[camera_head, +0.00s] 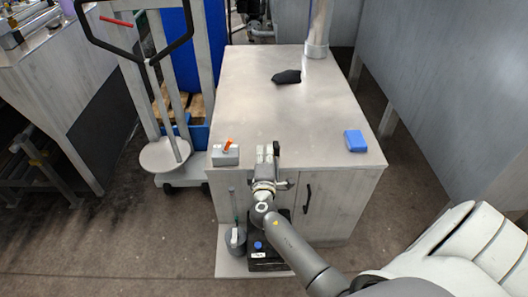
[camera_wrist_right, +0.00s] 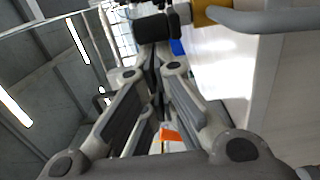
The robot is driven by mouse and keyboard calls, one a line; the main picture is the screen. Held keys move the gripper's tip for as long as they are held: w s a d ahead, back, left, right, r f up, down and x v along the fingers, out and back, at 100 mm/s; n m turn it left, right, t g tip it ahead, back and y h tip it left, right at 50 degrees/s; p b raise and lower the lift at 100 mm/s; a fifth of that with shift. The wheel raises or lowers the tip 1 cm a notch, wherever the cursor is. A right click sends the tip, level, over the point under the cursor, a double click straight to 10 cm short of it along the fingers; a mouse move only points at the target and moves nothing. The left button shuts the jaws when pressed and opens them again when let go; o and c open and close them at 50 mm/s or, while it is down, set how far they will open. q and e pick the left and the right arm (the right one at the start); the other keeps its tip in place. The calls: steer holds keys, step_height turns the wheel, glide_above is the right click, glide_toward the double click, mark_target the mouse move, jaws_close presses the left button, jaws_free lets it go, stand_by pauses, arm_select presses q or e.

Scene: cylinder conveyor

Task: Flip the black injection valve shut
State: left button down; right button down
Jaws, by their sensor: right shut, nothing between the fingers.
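A small dark upright part (camera_head: 276,149) stands at the front edge of the cabinet top, beside a pale block (camera_head: 264,153). It may be the black injection valve, but it is too small to be sure. My right gripper (camera_head: 266,183) is just in front of that edge, below these parts. In the right wrist view, my right gripper (camera_wrist_right: 153,75) has its fingers together with nothing between them. A black cylindrical part (camera_wrist_right: 155,27) is just beyond the fingertips; I cannot tell whether they touch. My left gripper is not in view.
On the cabinet top (camera_head: 270,110) are a grey box with an orange lever (camera_head: 225,155), a blue box (camera_head: 355,141) and a black item (camera_head: 287,77). A pipe (camera_head: 317,35) rises at the back. A black case (camera_head: 265,262) and grey pot (camera_head: 236,241) sit below.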

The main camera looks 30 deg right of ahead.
mark_target(276, 155)
steer(key=shift+s+d+f+n+t+y+b, duration=0.15)
steer(key=shift+s+n+t+y+b, duration=0.25)
steer(key=shift+y, duration=0.3)
steer(key=shift+s+d+r+n+t+y+b, duration=0.15)
steer(key=shift+n+t+y, duration=0.25)
steer(key=shift+n+y, duration=0.25)
steer(key=shift+s+d+f+n+t+y+b, duration=0.1)
steer(key=shift+s+d+n+t+y+b, duration=0.2)
steer(key=shift+s+d+n+y+b, duration=0.55)
steer(key=shift+m+b, duration=0.3)
steer(key=shift+b, duration=0.05)
steer(key=v, duration=1.2)
